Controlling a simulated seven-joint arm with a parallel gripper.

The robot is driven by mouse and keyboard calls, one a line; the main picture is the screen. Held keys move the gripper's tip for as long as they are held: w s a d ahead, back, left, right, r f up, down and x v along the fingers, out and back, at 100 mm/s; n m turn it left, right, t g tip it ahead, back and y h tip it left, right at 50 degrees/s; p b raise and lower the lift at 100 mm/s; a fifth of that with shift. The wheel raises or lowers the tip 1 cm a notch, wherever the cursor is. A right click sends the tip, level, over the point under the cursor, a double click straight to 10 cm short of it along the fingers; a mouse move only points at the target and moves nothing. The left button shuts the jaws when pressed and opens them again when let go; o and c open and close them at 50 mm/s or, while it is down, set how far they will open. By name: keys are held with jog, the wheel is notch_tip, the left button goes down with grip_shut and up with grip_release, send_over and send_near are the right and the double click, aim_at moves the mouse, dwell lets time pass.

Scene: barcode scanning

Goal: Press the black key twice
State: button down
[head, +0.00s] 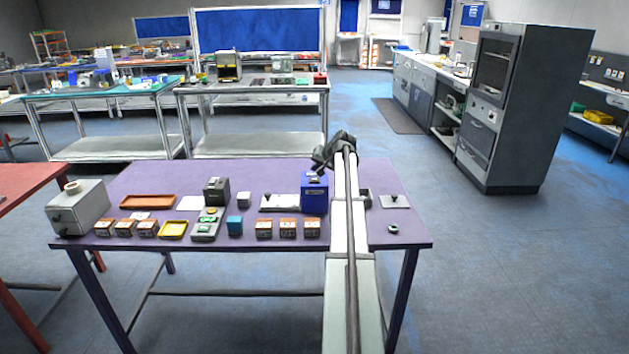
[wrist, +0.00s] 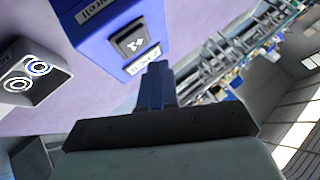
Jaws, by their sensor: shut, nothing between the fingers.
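The black key (wrist: 131,41) has a white symbol and sits on the face of a blue box (wrist: 98,35) in the wrist view. The blue box also stands on the purple table in the head view (head: 314,198). My gripper (head: 318,167) is over the top of the blue box in the head view. In the wrist view my gripper (wrist: 158,72) has its fingers together and empty, with the tips just below the key in the picture. I see a gap between the tips and the key, and cannot tell the height.
A grey piece with two round sockets (wrist: 22,82) lies beside the blue box. The purple table (head: 270,172) also holds a grey box (head: 78,208), an orange tray (head: 147,202), a yellow tray (head: 173,230) and several small boxes. The table's back strip is clear.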

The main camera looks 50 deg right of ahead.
aim_at(316, 180)
jog(key=shift+r, duration=1.75)
